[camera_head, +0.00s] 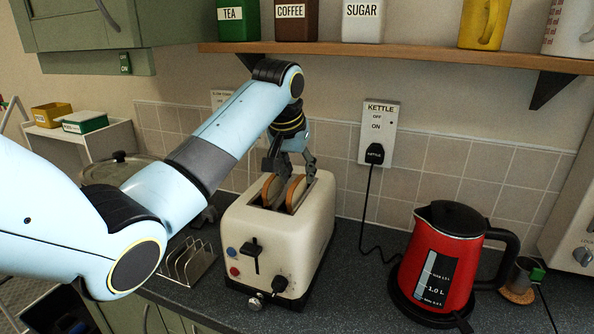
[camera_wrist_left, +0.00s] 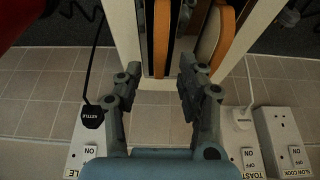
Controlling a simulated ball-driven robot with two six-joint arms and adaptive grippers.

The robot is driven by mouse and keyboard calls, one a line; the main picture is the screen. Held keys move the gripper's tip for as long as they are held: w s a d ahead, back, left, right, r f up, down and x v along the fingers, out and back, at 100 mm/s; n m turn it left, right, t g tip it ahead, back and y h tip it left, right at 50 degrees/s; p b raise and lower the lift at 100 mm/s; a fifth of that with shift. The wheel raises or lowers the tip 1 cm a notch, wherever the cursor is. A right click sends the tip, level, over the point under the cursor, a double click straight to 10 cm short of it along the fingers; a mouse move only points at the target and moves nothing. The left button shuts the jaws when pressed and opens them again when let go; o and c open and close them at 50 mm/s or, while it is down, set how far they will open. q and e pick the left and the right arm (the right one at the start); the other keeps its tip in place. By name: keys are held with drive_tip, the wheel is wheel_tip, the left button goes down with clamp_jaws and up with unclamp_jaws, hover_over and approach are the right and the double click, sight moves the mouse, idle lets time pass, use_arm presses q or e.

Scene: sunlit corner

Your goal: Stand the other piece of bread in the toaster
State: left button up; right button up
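The cream toaster (camera_head: 240,222) stands on the dark counter. Two pieces of bread, a left one (camera_head: 272,188) and a right one (camera_head: 295,193), stand upright in its slots with their tops showing. One piece of bread also shows clearly in the left wrist view (camera_wrist_left: 221,45). My left gripper (camera_head: 291,166) is over the toaster's top, at the far end of the bread. Its fingers stand apart in the left wrist view (camera_wrist_left: 158,85), and I see no bread clamped between them. The exact gap between fingertips and bread is unclear. My right gripper is not in view.
An empty wire toast rack (camera_head: 187,262) stands left of the toaster. A red kettle (camera_head: 437,265) stands to the right, with its cord running to the wall socket (camera_head: 379,130). A wooden shelf (camera_head: 400,56) with canisters hangs above. Counter between toaster and kettle is clear except for the cord.

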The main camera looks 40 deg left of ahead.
use_arm(q)
drive_tip(key=shift+r, duration=0.1)
drive_tip(key=v, duration=1.1)
drive_tip(key=shift+s+r, duration=0.3)
drive_tip(key=shift+r, duration=0.05)
drive_tip(key=shift+d+f, duration=0.1)
